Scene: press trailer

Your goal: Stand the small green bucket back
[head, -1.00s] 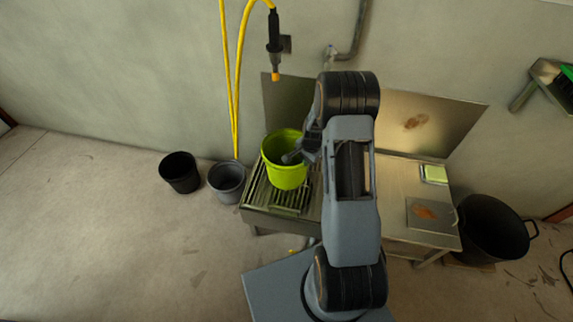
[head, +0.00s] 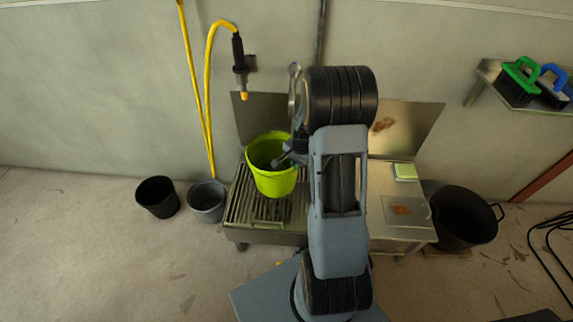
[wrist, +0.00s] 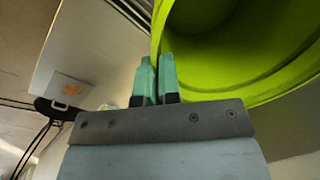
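The green bucket (head: 275,184) is over the slatted drain grate on the left of the steel bench in the head view. It looks close to upright with its mouth up; I cannot tell whether its base touches the slats. In the wrist view the green bucket (wrist: 235,60) fills the upper right, its inside showing. My gripper (wrist: 156,78) has its two teal fingertips close together, with the bucket's rim between them. In the head view my gripper (head: 287,157) is at the bucket's right rim, partly hidden by my arm.
A black bucket (head: 157,198) and a grey bucket (head: 207,203) stand on the floor left of the steel bench (head: 385,233). A yellow hose (head: 208,100) hangs behind. A large black tub (head: 463,225) stands at right. A wall shelf holds green (head: 520,76) and blue (head: 552,78) brushes.

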